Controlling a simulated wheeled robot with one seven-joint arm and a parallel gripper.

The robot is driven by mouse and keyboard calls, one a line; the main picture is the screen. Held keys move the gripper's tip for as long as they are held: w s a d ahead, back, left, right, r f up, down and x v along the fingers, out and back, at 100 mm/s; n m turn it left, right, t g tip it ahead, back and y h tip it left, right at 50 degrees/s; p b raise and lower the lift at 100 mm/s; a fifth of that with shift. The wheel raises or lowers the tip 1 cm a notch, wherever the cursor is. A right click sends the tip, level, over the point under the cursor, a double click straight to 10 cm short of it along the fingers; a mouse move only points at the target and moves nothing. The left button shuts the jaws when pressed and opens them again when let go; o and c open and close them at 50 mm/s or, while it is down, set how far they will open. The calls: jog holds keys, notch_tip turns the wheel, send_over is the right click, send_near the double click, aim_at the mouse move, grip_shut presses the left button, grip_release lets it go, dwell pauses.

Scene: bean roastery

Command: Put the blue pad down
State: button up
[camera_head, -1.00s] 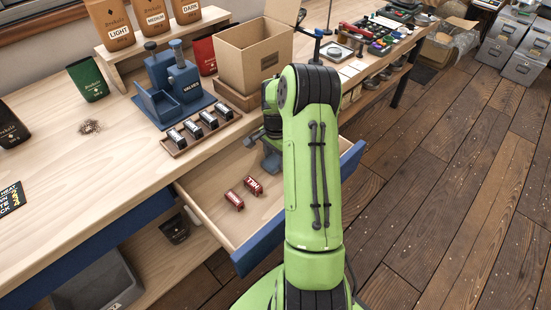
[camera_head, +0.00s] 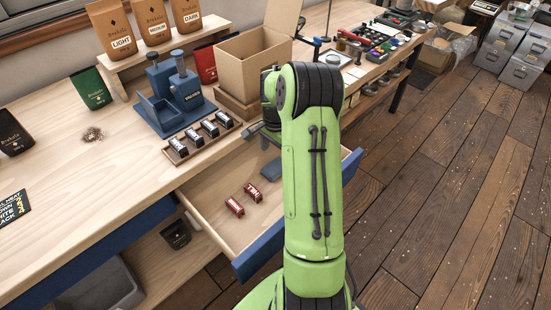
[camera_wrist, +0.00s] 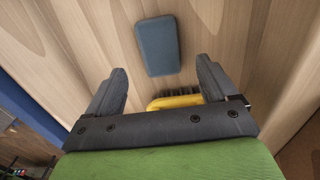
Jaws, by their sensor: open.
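The blue pad (camera_wrist: 159,45) lies flat on the wooden floor of the open drawer, a little ahead of my fingertips in the wrist view. In the head view the pad (camera_head: 271,169) shows as a grey-blue slab beside my arm. My gripper (camera_wrist: 160,80) is open and empty, its two dark fingers apart on either side of the pad's near end, without visible contact. In the head view my arm hides most of the gripper. The drawer (camera_head: 222,211) has a pale wood inside and a blue front.
Two dark red stamps (camera_head: 244,199) lie in the drawer left of the pad. A yellow-handled brush (camera_wrist: 175,101) sits between my fingers' bases in the wrist view, partly hidden. Above the drawer, a tray of stamps (camera_head: 178,157) and a cardboard box (camera_head: 247,75) stand on the bench.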

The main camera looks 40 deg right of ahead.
aim_at(275, 166)
jog(key=s+a+r+n+t+h+p, duration=0.1)
jog(key=a+r+n, duration=0.55)
jog(key=r, duration=0.85)
jog(key=s+a+r+n+t, duration=0.25)
jog(key=s+a+r, duration=0.35)
jog(key=a, duration=0.5)
jog(key=s+a+n+t, duration=0.1)
jog(key=s+a+n, duration=0.3)
jog(key=s, duration=0.2)
jog(key=s+a+n+t+y, duration=0.1)
jog(key=s+a+n, duration=0.3)
jog(key=s, duration=0.3)
jog(key=shift+a+r+n, duration=0.3)
